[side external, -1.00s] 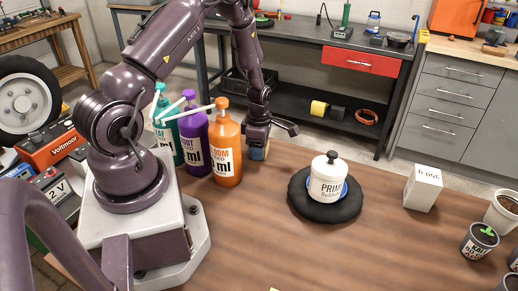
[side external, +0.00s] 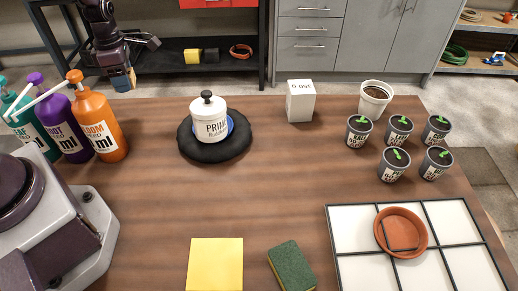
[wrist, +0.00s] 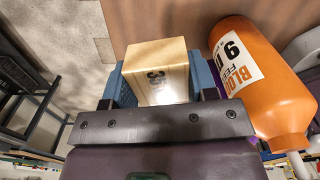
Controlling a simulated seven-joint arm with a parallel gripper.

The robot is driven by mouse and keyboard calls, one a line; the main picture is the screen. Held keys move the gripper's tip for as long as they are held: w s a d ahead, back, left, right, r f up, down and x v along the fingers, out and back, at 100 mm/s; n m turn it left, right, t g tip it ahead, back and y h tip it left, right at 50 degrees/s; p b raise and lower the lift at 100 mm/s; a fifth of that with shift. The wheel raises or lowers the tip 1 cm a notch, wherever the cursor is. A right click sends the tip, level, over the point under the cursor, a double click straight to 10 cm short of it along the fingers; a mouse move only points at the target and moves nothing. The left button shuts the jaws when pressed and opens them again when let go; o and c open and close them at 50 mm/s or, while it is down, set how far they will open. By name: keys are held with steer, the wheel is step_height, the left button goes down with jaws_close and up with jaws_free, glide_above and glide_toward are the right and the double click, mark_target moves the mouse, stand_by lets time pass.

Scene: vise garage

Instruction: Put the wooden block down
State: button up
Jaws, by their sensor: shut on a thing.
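The wooden block (wrist: 157,75) is pale and box-shaped, with dark print on its face in the wrist view. My gripper (wrist: 162,85) is shut on it, with a blue finger on each side. In the side external view the block (side external: 121,82) is small and partly covered by the fingers of my gripper (side external: 122,76). It hangs at the far left, by the back edge of the wooden table (side external: 290,170), just behind and right of the orange bottle (side external: 98,125). Its height over the table is hard to tell.
Purple (side external: 63,128) and teal (side external: 28,130) bottles stand left of the orange one. A white jar (side external: 209,122) sits on a black round pad (side external: 215,152). A white box (side external: 300,102), several seedling pots, a yellow sheet (side external: 215,265), a sponge (side external: 291,266) and a tiled tray (side external: 350,232) occupy the right and front.

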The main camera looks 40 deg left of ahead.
steer(key=r, duration=0.7)
steer(key=shift+w+d+r, duration=0.25)
steer(key=shift+d, duration=0.15)
steer(key=w+d+m, duration=0.1)
steer(key=d+m, duration=0.2)
steer(key=d, duration=0.4)
steer(key=w+d+m, duration=0.2)
steer(key=d+m, duration=0.2)
steer(key=d, duration=0.4)
steer(key=w+d+m, duration=0.2)
steer(key=d+m, duration=0.1)
steer(key=d, duration=0.4)
steer(key=shift+w+d+f+m, duration=0.1)
steer(key=shift+w+d+m, duration=0.05)
steer(key=shift+d+m, duration=0.2)
steer(key=s+d+m, duration=0.3)
steer(key=d+m, duration=0.2)
steer(key=d, duration=0.7)
glide_above(290, 167)
steer(key=s, duration=0.1)
steer(key=f, duration=1.4)
steer(key=shift+a, duration=0.2)
steer(key=shift+w+d+f, duration=0.15)
steer(key=shift+w+f, duration=0.2)
steer(key=shift+f, duration=0.05)
steer(key=shift+w+f, duration=0.1)
steer(key=shift+f, duration=1.5)
